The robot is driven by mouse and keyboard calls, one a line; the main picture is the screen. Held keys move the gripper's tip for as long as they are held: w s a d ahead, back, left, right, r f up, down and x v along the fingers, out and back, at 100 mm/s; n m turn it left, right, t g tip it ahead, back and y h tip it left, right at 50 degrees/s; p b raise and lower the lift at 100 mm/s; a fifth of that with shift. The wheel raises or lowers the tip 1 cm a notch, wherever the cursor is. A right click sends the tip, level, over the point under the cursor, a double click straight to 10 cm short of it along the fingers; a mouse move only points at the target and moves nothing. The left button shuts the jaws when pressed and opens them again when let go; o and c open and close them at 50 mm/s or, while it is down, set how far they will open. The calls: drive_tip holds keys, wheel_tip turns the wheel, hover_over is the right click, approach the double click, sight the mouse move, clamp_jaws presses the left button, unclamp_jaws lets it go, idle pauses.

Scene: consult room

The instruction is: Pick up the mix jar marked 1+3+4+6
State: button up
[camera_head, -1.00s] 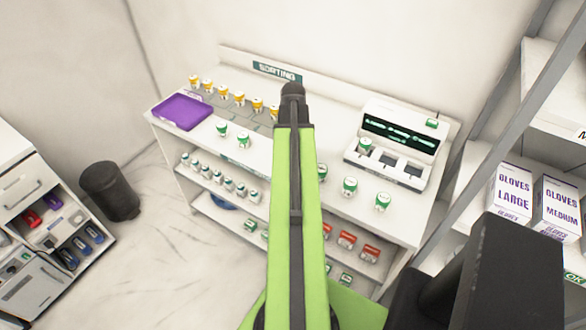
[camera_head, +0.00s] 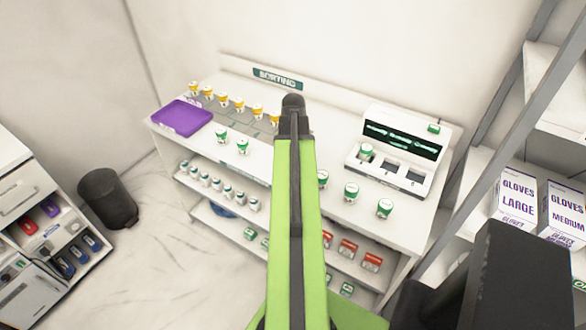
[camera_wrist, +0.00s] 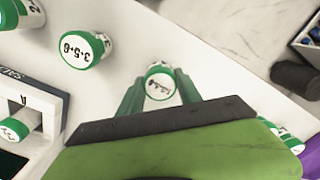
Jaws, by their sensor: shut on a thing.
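My gripper (camera_wrist: 159,88) is shut on a white jar with a green lid (camera_wrist: 160,72) in the wrist view. Its green fingers stand on either side of the jar. The jar's label faces the camera, but its small marking is too blurred to read surely. Another jar (camera_wrist: 83,50), marked 3, 5, 6, stands apart from my gripper. In the head view, green-lidded jars (camera_head: 351,192) stand along the bench front (camera_head: 300,203), right of my arm, and two (camera_head: 221,135) stand left of it.
A white device (camera_head: 398,150) with a dark screen holds a jar (camera_head: 366,152) in its left slot. A purple tray (camera_head: 181,118) and a row of yellow-capped jars (camera_head: 239,104) are at the left. Glove boxes (camera_head: 518,196) stand on the right shelf.

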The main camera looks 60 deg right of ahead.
wheel_tip(320, 180, up, 5)
drive_tip(key=p, duration=0.5)
drive_tip(key=shift+r, duration=0.2)
drive_tip(key=s+d+r+p, duration=0.2)
drive_tip(key=s+r+p, duration=0.3)
drive_tip(key=s, duration=0.6)
drive_tip(key=shift+s+r+p, duration=0.25)
drive_tip(key=shift+r+p, duration=0.15)
drive_tip(key=shift+p, duration=0.2)
